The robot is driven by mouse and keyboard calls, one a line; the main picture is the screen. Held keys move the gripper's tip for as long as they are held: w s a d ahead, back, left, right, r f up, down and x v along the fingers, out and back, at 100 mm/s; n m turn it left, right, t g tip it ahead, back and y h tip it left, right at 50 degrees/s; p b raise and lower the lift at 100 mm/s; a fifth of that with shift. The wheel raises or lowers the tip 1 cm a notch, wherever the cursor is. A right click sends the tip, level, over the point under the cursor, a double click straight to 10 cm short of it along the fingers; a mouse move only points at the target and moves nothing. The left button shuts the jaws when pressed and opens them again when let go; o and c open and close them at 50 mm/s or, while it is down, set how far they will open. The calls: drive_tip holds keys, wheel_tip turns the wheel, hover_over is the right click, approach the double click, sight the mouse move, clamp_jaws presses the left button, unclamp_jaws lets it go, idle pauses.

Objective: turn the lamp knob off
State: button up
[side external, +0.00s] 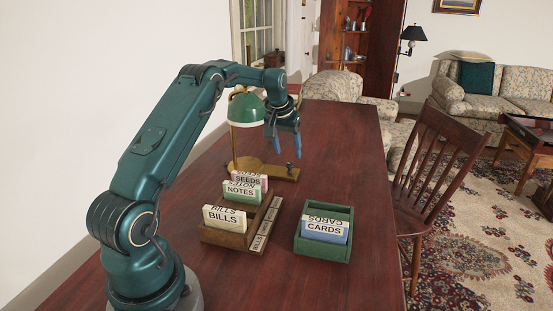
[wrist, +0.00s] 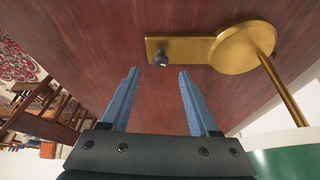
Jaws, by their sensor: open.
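The desk lamp has a green shade (side external: 245,108) and a brass base (side external: 255,169) with a stem. Its dark knob (side external: 288,168) stands at the right end of the base. In the wrist view the knob (wrist: 161,59) shows on the narrow brass plate, ahead of and between the blue fingertips, apart from both. The round part of the base (wrist: 243,48) is to its right, and part of the green shade (wrist: 285,163) fills the lower right corner. My gripper (side external: 284,152) is open and empty, fingers pointing down, above the base near the knob.
A wooden sorter (side external: 233,238) with BILLS, NOTES and SEEDS cards stands in front of the lamp. A green box (side external: 301,246) of CARDS is to its right. A wooden chair (side external: 437,150) stands at the desk's right edge. The desk beyond the lamp is clear.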

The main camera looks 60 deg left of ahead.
sight(290, 164)
drive_tip(key=shift+x, duration=2.4)
drive_tip(key=shift+a, duration=0.15)
clamp_jaws()
